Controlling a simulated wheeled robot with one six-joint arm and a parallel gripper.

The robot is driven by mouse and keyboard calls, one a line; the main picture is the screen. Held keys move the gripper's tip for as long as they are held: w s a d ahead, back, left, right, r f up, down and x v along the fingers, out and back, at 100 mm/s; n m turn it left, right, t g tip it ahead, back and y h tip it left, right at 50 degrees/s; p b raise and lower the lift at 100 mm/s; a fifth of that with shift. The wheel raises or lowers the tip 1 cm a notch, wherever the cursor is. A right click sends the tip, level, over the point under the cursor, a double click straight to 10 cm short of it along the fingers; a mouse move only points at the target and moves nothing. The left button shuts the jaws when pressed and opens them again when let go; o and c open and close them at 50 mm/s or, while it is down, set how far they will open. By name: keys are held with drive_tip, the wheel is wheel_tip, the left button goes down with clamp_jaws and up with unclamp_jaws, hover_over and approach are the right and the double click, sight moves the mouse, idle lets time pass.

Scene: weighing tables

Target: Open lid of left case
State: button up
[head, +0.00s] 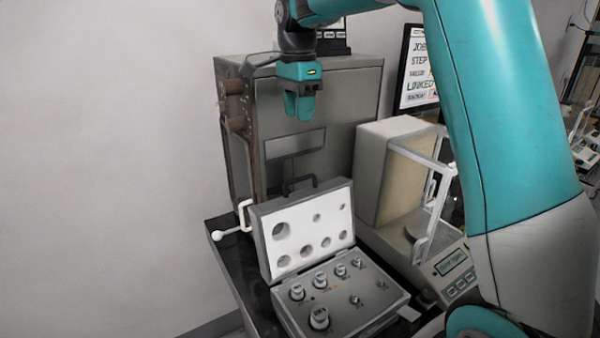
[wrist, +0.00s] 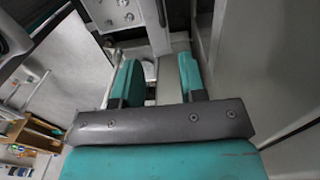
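A grey weight case (head: 345,317) stands open on the dark table. Its lid (head: 262,243) is raised at the back, tilted, showing a white lining with several round holes. A black handle (head: 299,184) shows at the lid's upper edge. Several knobbed weights (head: 319,318) sit upright in the base. My gripper (head: 300,108) hangs above and behind the lid, apart from it, in front of the grey cabinet. In the wrist view its two teal fingers (wrist: 160,78) are spread, with nothing held between them. Part of the case (wrist: 112,14) shows at the top there. Only one case is visible.
A balance (head: 440,265) with a glass-framed chamber stands close to the right of the case. A large grey cabinet (head: 345,105) is behind. A white-handled rod (head: 231,232) sticks out left of the lid. My arm covers much of the right side.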

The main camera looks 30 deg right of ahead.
drive_tip(key=f, duration=0.5)
drive_tip(key=f+p, duration=0.1)
drive_tip(key=f, duration=0.4)
drive_tip(key=f+p, duration=0.1)
drive_tip(key=f, duration=0.4)
drive_tip(key=shift+s+a, duration=0.1)
drive_tip(key=shift+s, duration=0.15)
clamp_jaws()
